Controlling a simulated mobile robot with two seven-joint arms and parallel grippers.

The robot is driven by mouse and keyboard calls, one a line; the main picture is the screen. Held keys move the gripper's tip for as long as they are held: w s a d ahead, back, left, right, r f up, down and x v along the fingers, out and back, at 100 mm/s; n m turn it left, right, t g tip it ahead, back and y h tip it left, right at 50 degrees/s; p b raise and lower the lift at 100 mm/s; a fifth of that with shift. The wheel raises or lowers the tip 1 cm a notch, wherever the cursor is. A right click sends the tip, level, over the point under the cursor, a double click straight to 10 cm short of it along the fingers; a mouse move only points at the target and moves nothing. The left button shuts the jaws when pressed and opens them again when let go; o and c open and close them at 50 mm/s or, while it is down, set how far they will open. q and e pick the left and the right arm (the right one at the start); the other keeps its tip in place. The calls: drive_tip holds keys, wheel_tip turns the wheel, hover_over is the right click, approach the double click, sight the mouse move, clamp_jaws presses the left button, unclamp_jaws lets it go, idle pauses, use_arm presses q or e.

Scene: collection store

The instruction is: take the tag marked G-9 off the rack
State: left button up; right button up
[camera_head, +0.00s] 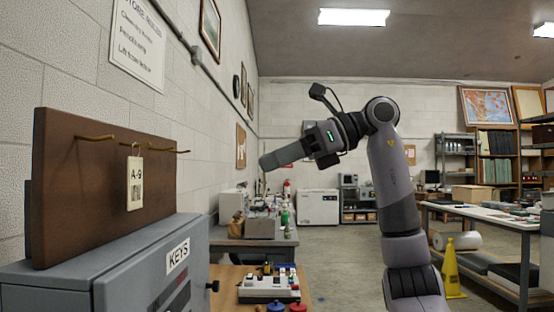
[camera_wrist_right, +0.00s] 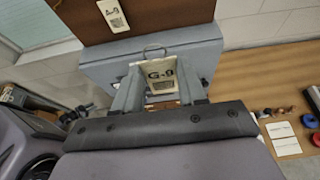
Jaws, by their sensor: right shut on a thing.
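The rack (camera_head: 70,185) is a brown board with brass hooks, standing on a grey cabinet at the left of the head view. A tag marked A-9 (camera_head: 135,183) hangs from one of its hooks; other hooks are bare. My right gripper (camera_head: 266,162) is to the right of the rack, apart from it. In the right wrist view its fingers are shut on the tag marked G-9 (camera_wrist_right: 161,76), whose wire ring (camera_wrist_right: 155,49) stands above it, free of any hook. In the head view I cannot make out this tag. My left gripper is not in view.
The grey cabinet (camera_head: 120,262), labelled KEYS, has a dark knob at its front. A wooden table (camera_head: 226,274) beside it carries a white box with coloured knobs. A long table (camera_head: 492,217) and a yellow wet-floor sign (camera_head: 452,268) stand right. Open floor lies between.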

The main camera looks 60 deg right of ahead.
drive_tip(key=shift+r+p, duration=0.3)
drive_tip(key=shift+r, duration=0.05)
drive_tip(key=shift+s, duration=0.15)
drive_tip(key=shift+s+d, duration=0.25)
drive_tip(key=shift+s, duration=0.05)
drive_tip(key=shift+s+d, duration=0.1)
drive_tip(key=shift+s, duration=0.1)
drive_tip(key=shift+s+d, duration=0.35)
drive_tip(key=shift+s, duration=0.3)
drive_tip(key=shift+s, duration=0.1)
drive_tip(key=s+d+p, duration=0.1)
drive_tip(key=s+d, duration=0.3)
drive_tip(key=s, duration=0.4)
idle(0.8)
idle(0.6)
